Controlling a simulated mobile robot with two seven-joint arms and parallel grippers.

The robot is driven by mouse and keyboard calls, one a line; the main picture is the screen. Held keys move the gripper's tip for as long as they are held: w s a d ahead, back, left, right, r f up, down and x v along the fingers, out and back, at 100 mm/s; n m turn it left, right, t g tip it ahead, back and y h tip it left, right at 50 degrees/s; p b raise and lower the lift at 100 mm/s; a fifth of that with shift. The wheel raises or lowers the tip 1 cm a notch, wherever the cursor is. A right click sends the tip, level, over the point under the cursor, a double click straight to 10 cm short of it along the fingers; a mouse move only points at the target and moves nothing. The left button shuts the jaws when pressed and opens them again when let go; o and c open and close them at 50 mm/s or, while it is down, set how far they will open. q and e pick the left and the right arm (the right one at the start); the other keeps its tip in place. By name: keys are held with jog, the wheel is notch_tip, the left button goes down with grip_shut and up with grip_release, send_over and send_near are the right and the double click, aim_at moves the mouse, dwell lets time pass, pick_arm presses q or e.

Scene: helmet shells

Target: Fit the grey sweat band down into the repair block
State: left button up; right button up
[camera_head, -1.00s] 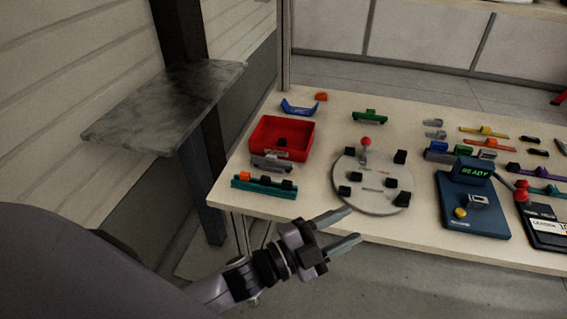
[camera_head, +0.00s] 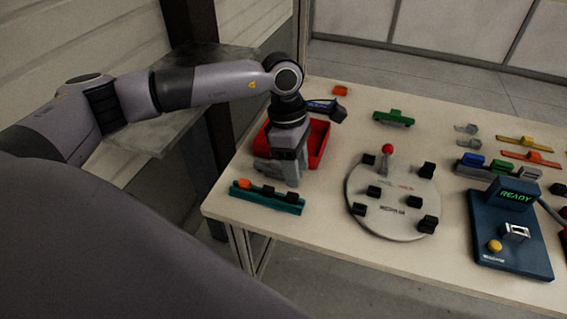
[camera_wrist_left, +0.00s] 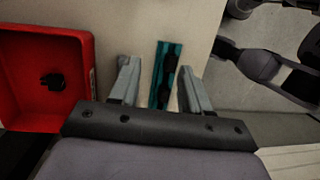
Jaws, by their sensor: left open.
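My left gripper (camera_head: 277,175) points down, open, over the left of the table. In the left wrist view its two grey fingers (camera_wrist_left: 158,70) stand apart, with a teal rail (camera_wrist_left: 158,88) showing in the gap. In the head view this rail (camera_head: 265,200) carries an orange and black pieces. A grey piece between rail and red tray, seen earlier, is hidden now by the gripper. Other small grey pieces (camera_head: 467,129) lie at the right. I cannot tell which grey piece is the sweat band, nor which thing is the repair block. My right gripper is not in view.
A red tray (camera_head: 320,142) stands just behind the gripper; the wrist view shows a black piece (camera_wrist_left: 52,80) inside it. A round grey plate (camera_head: 390,222) with black blocks and a red knob is to the right. A blue READY station (camera_head: 497,255) stands farther right.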

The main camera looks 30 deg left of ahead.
aim_at(277, 161)
pick_arm(q)
jog(key=a+y, duration=0.1)
jog(key=a, duration=0.1)
jog(key=w+a+r, duration=0.1)
jog(key=a, duration=0.1)
jog(key=w+a+y, duration=0.1)
jog(key=a, duration=0.1)
jog(key=shift+w+r+t+y, duration=0.2)
jog(key=shift+r+t+y, duration=0.1)
jog(key=f, duration=0.4)
jog(key=f+p, duration=0.1)
jog(key=f, duration=0.1)
jog(key=shift+w+a+f, duration=0.3)
jog(key=shift+a+f, duration=0.05)
grip_shut()
